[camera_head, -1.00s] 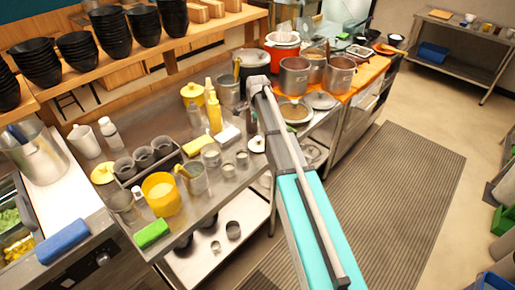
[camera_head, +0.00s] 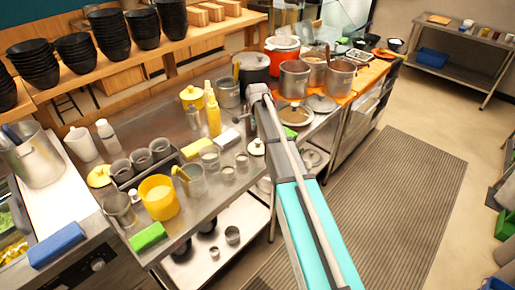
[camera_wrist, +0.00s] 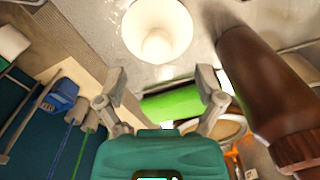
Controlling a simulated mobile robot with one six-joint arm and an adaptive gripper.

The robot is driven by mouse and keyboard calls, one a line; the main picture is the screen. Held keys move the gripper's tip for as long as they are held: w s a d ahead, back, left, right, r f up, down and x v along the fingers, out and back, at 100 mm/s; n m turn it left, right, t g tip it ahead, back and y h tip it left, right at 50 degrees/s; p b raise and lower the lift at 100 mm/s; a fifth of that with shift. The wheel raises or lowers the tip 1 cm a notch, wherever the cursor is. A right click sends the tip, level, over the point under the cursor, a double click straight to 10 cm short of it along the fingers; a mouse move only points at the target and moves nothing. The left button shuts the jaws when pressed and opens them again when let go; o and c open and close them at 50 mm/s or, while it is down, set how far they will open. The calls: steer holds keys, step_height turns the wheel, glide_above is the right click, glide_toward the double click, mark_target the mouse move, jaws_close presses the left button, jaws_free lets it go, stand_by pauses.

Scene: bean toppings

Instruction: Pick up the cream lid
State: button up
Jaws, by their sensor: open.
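My gripper's end is hidden in the head view. A pale, cone-shaped round thing (camera_wrist: 158,28) is ahead of the fingers in the wrist view; I cannot tell whether it is the lid.
The steel counter (camera_head: 222,190) holds a yellow tub (camera_head: 159,199), small metal cups and a green sponge (camera_head: 148,237). Metal pots (camera_head: 294,80) stand at the back right. In the wrist view, a large brown cylinder (camera_wrist: 262,85) is close on the right.

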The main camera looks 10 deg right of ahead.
mark_target(258, 141)
steer(key=shift+s+f+b, duration=0.2)
steer(key=shift+f+b, duration=2.1)
steer(key=shift+f, duration=0.15)
steer(key=c, duration=1)
